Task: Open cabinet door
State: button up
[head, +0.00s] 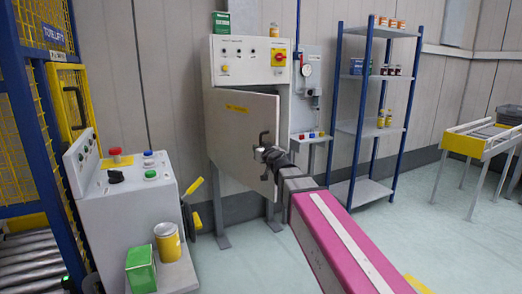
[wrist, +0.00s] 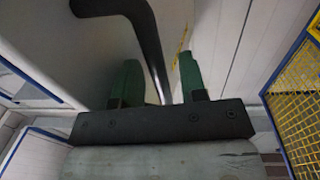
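The grey cabinet (head: 243,60) stands against the back wall. Its door (head: 232,125), with a yellow label, stands ajar: it is hinged at the left and its right edge swings out toward me. A dark bar handle (head: 264,136) is near that right edge. My gripper (head: 267,154) is at the handle's lower part, at the end of my pink arm. In the wrist view the black handle (wrist: 148,35) runs down between my two green fingers (wrist: 160,85). The fingers are apart, with gaps seeming to show beside the bar. The cabinet's inside is mostly hidden by the door.
A grey control console (head: 125,205) with buttons stands at the front left, with a green box (head: 141,270) and a yellow can (head: 168,243) on its ledge. A blue-framed shelf (head: 365,130) stands right of the cabinet. Open floor (head: 235,255) lies before the cabinet.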

jog(key=v, duration=1)
jog(key=shift+s+d, duration=0.25)
jog(key=shift+s, duration=0.1)
